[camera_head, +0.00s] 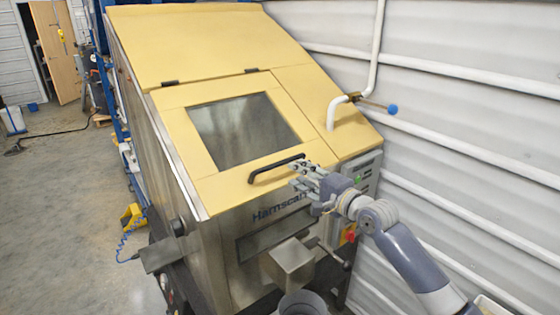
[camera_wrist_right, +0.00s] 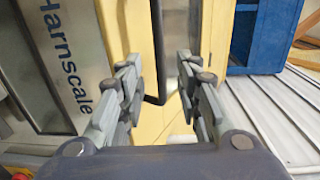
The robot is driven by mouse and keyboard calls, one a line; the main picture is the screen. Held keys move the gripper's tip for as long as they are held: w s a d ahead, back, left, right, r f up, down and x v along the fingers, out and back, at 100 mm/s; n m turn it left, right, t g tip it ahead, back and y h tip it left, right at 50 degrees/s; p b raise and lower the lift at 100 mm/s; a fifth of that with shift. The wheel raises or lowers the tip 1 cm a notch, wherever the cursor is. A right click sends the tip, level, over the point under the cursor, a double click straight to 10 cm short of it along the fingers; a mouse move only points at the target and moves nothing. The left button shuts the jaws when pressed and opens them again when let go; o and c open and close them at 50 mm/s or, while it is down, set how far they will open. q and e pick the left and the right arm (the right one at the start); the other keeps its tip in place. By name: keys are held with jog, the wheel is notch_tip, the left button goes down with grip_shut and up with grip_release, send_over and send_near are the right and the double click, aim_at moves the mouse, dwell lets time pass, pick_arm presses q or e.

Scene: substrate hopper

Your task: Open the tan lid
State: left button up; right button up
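The tan lid (camera_head: 182,140) on the sloped front of the steel hopper has a grey window and two dark hinges at its upper edge. It lies flush with the tan panels around it, shut. Its black bar handle (camera_head: 270,168) runs along the lower edge. My right gripper (camera_head: 297,178) is at the right end of the handle, its fingers apart. In the right wrist view the black handle (camera_wrist_right: 155,45) shows between the two open fingers (camera_wrist_right: 160,78). I cannot tell whether a finger touches it. My left gripper is not in view.
A white pipe (camera_head: 335,110) with a blue-knobbed valve (camera_head: 391,109) rises right of the lid, close to the ribbed wall (camera_head: 455,90). A control panel (camera_head: 365,170) sits beside my right wrist. A steel spout (camera_head: 290,262) juts out below. The floor at left is mostly clear.

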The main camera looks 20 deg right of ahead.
aim_at(282, 164)
jog(key=p+x, duration=0.1)
jog(key=x, duration=0.8)
jog(key=shift+w+f+p, duration=0.1)
jog(key=shift+w+p, duration=0.2)
grip_shut()
